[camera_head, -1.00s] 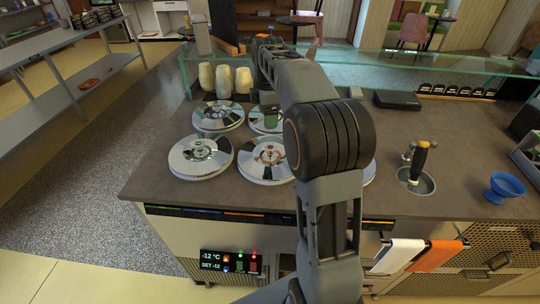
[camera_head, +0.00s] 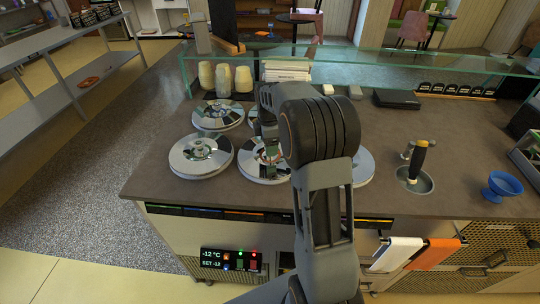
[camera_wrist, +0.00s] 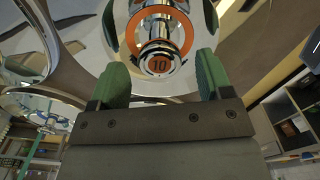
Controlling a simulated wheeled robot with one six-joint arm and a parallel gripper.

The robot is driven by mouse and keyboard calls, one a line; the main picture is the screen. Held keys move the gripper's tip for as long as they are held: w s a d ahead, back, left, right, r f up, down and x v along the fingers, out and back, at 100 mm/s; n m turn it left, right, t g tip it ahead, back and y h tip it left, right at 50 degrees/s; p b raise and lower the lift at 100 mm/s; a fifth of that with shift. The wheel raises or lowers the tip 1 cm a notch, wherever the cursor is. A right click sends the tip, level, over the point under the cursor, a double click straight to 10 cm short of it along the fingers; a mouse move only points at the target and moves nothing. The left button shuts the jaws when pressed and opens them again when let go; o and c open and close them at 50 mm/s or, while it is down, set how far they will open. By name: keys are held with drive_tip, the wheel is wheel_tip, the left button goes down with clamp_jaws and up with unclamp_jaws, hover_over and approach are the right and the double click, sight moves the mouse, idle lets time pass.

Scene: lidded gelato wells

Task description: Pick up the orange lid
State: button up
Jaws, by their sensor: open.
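The orange lid (camera_wrist: 183,32) is a shiny round lid with an orange ring around a chrome knob (camera_wrist: 160,62), whose top has an orange disc marked 10. In the head view the orange lid (camera_head: 254,163) lies on the counter in the front row, its right part hidden by my arm. My gripper (camera_wrist: 162,78) is open, with green fingers left and right of the knob in the wrist view. The knob shows between and just beyond the fingertips; contact cannot be told. In the head view my gripper is over this lid, mostly hidden by the arm.
A similar mirror lid (camera_head: 201,155) lies close left, another (camera_head: 218,115) behind it, and one (camera_head: 362,167) right of my arm. Pale tubs (camera_head: 224,80) stand behind, under a glass shelf (camera_head: 400,62). A scoop (camera_head: 419,160) and blue cup (camera_head: 503,187) are at right.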

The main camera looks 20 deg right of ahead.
drive_tip(key=shift+f, duration=0.7)
clamp_jaws()
